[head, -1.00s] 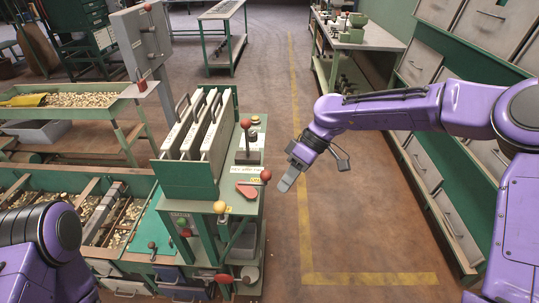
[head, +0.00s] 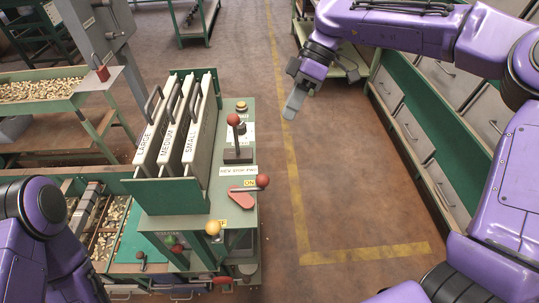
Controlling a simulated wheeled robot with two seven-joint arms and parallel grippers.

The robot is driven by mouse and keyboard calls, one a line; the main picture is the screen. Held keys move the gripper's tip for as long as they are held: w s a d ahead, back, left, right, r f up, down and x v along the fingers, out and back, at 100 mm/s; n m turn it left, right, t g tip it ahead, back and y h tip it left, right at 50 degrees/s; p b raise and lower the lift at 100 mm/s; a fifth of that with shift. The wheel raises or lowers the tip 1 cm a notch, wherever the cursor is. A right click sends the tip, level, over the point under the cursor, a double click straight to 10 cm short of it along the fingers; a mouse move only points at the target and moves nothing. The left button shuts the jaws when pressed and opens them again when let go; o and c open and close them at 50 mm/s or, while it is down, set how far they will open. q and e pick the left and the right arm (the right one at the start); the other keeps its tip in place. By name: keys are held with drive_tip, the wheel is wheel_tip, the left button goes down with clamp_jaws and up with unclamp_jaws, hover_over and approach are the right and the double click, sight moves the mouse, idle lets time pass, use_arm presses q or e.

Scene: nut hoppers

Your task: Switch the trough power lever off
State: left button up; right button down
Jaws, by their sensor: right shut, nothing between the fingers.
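A flat lever with a red base plate (head: 236,199) and a red ball knob (head: 263,181) lies on the green console top. Its arm points right, to the yellow ON label (head: 250,183); the OFF label (head: 221,223) is at the near edge. I cannot read a trough label on it. My right gripper (head: 292,104) is shut and empty, over the floor to the right of the console, clearly apart from the knob. My left arm shows at lower left, but its gripper is out of view.
An upright lever with a red knob (head: 233,120) stands farther back on the console. A yellow knob (head: 213,228) is at the near edge. Tall panels marked LARGE, MEDIUM and SMALL (head: 190,145) stand on the left. Drawers (head: 437,160) line the right; the floor between is clear.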

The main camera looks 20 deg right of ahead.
drive_tip(key=s+r+x, duration=0.1)
drive_tip(key=s+x, duration=0.1)
drive_tip(key=x, duration=1)
drive_tip(key=shift+s+a+f+b, duration=0.15)
drive_tip(key=shift+s+a+b, duration=0.25)
drive_tip(key=shift+a, duration=0.1)
drive_tip(key=shift+s, duration=0.1)
